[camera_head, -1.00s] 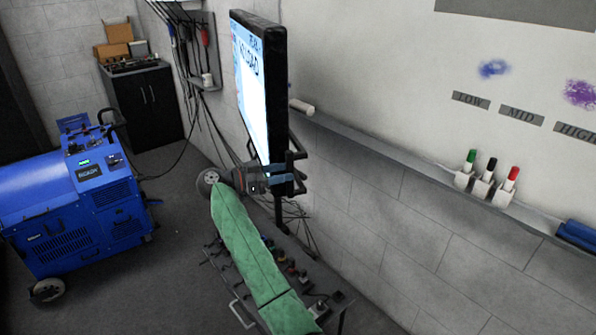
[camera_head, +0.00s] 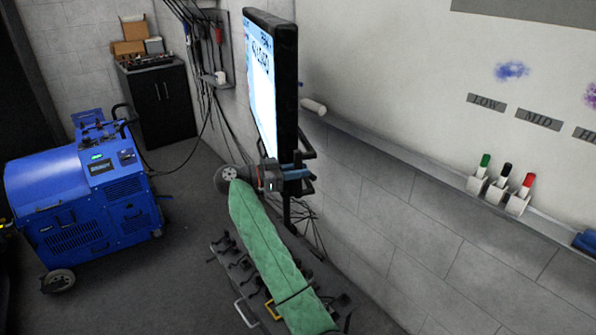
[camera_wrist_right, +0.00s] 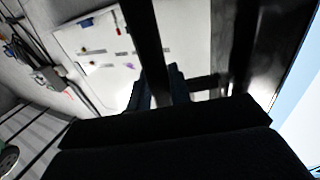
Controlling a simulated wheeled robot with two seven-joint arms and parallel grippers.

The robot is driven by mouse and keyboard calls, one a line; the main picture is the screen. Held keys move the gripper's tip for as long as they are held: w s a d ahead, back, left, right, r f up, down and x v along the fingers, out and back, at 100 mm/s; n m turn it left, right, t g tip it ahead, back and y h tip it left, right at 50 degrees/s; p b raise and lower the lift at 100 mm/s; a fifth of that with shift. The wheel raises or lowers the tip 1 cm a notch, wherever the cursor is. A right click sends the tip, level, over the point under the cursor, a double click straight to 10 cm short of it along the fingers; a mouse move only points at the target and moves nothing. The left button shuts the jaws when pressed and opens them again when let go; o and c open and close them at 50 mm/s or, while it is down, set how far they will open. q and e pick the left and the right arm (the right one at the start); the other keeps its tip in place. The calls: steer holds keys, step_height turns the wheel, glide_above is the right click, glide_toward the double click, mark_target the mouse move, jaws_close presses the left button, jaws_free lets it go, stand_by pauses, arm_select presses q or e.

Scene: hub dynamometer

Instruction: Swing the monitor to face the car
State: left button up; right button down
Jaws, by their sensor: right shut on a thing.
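The monitor (camera_head: 262,85) is a flat black-framed screen beside the right wall, its lit face turned to the left and seen at a steep angle. My right arm, in a green sleeve, reaches up from the bottom. My right gripper (camera_head: 292,175) is shut on the black handle (camera_head: 308,155) at the monitor's lower edge. In the right wrist view the handle bar (camera_wrist_right: 150,40) runs between the fingers (camera_wrist_right: 158,88), and the pale screen edge (camera_wrist_right: 300,135) shows at right. No car shows in these views. My left gripper is out of view.
A blue wheeled dynamometer unit (camera_head: 85,195) stands on the floor at left. A black cabinet (camera_head: 157,100) is at the back. A wall ledge with markers (camera_head: 500,185) runs along the right. Cables hang behind the monitor. Floor between unit and arm is clear.

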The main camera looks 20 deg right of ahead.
steer(key=shift+d, duration=0.25)
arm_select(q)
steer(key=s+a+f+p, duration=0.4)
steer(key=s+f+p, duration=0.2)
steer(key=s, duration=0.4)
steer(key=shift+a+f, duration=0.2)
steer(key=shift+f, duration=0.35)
arm_select(e)
steer(key=d+n+t, duration=0.3)
steer(key=d+t, duration=0.1)
steer(key=d, duration=1.3)
steer(key=shift+w+t, duration=0.2)
steer(key=shift+t, duration=0.1)
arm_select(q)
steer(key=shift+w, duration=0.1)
arm_select(e)
steer(key=c, duration=1.3)
jaws_free()
